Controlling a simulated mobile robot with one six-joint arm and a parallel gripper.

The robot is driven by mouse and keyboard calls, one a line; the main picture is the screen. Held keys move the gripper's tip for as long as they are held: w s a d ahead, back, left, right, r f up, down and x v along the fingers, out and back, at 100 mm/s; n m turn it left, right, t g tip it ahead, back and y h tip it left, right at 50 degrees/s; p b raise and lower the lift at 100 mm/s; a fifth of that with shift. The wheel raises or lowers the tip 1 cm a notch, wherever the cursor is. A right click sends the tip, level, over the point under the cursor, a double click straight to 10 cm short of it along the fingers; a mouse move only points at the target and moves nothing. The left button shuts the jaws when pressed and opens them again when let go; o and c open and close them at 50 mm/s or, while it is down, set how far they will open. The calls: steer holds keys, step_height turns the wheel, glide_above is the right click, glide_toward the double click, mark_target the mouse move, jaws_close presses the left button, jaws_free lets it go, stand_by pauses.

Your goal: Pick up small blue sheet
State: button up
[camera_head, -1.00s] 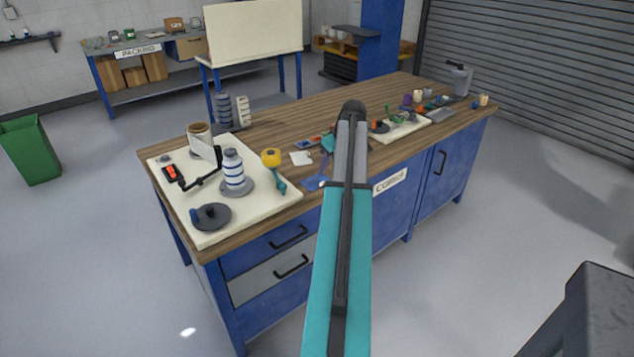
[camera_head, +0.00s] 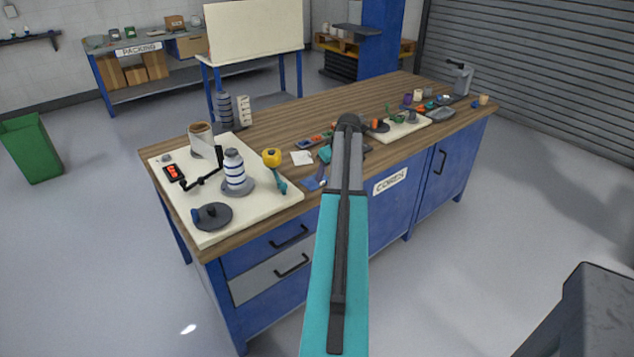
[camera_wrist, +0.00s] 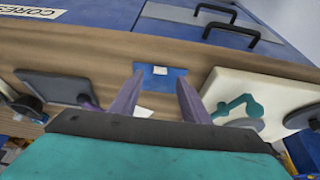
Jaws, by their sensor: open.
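The small blue sheet (camera_wrist: 176,82) lies flat on the wooden bench top near its front edge, with a small white patch on it. In the head view the sheet (camera_head: 311,184) shows just left of my arm. My gripper (camera_wrist: 160,76) is open and empty, its two purple fingers pointing towards the sheet. In the wrist view the fingertips appear on either side of the sheet; whether they touch it or the bench I cannot tell. In the head view my arm mostly hides the gripper.
A cream board (camera_head: 233,213) with a spool, a roll and a yellow-topped tool stands left of the sheet. A white sheet (camera_head: 301,158) lies behind it. Another cream board (camera_head: 408,130) with small parts is to the right. Bare wood (camera_head: 270,128) lies further back.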

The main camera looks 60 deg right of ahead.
mark_target(323, 183)
steer(key=shift+p+x, duration=0.6)
steer(key=shift+x, duration=1.5)
steer(key=shift+s, duration=0.15)
steer(key=shift+a, duration=0.1)
jaws_close()
